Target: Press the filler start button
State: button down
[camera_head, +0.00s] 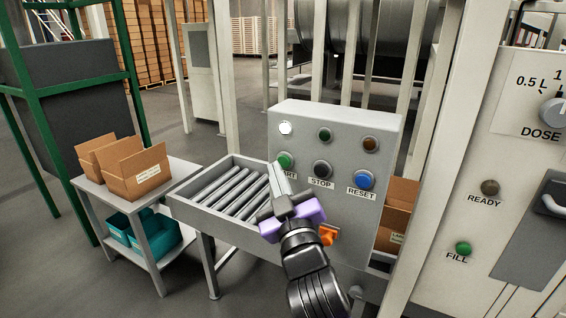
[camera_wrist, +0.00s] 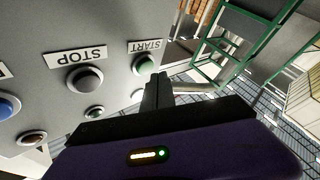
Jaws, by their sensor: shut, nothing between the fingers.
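A grey control panel (camera_head: 340,130) stands in the middle of the head view. Its green START button (camera_head: 285,160) is at the left of the lower row, its label partly hidden by my gripper. The button also shows in the wrist view (camera_wrist: 144,64), upside down. My gripper (camera_head: 279,172) is shut and empty, its fingertips close to the START button. In the wrist view the fingertips (camera_wrist: 157,78) overlap the button's lower edge; I cannot tell whether they touch it. At the far right, a separate green button labelled FILL (camera_head: 463,249) sits on another panel.
A black STOP button (camera_head: 322,169) and a blue RESET button (camera_head: 364,179) sit right of START. A white lamp (camera_head: 285,128) is lit above. A roller conveyor (camera_head: 185,205) is left of the panel, beside a table with cardboard boxes (camera_head: 135,172). An orange part (camera_head: 328,236) is below.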

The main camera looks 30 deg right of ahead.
jog(key=shift+w+d, duration=0.1)
dwell(0.3)
jog(key=shift+w+d, duration=0.15)
jog(key=shift+d, duration=0.1)
